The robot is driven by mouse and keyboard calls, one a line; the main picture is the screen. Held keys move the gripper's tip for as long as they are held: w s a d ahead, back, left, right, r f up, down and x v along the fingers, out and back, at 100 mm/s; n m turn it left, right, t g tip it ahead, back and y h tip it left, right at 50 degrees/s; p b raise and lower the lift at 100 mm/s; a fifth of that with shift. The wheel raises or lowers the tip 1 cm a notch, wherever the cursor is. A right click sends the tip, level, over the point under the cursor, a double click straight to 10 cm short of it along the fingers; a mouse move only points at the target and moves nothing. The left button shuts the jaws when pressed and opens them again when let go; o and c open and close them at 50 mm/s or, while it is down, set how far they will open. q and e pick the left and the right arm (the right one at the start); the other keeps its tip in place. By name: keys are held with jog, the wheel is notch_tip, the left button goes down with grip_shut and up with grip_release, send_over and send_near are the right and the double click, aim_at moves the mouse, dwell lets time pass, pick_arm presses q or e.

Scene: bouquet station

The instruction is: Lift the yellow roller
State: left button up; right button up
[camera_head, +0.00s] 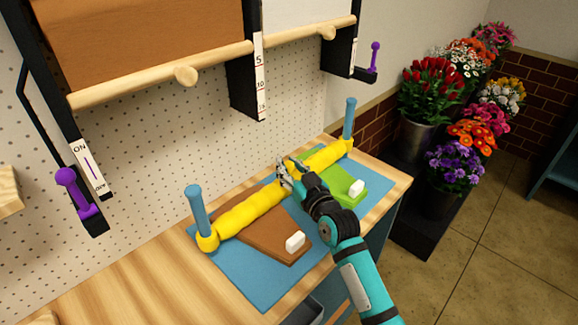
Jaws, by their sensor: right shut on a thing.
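The yellow roller (253,208) lies across the back of the blue mat (237,273) on the wooden bench. A blue upright handle stands at each end of it, the left handle (197,212) and the right handle (349,118). My right gripper (285,174) is shut on the roller near its middle and hides a short stretch of it. The roller looks to rest at mat level; I cannot tell if there is a gap below. My left gripper is not in view.
Under the roller lie a brown board (263,237) and a green board (343,183), each with a white block. Wooden rails (160,77) and purple levers (76,192) are on the pegboard above. Flower buckets (417,134) stand right of the bench.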

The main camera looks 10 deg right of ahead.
grip_shut()
jog(key=r+p, duration=0.6)
jog(key=r, duration=0.1)
jog(key=r+p, duration=0.3)
jog(key=shift+w+a+r+p, duration=0.1)
jog(key=shift+w+r+p, duration=0.15)
jog(key=shift+w+p, duration=0.1)
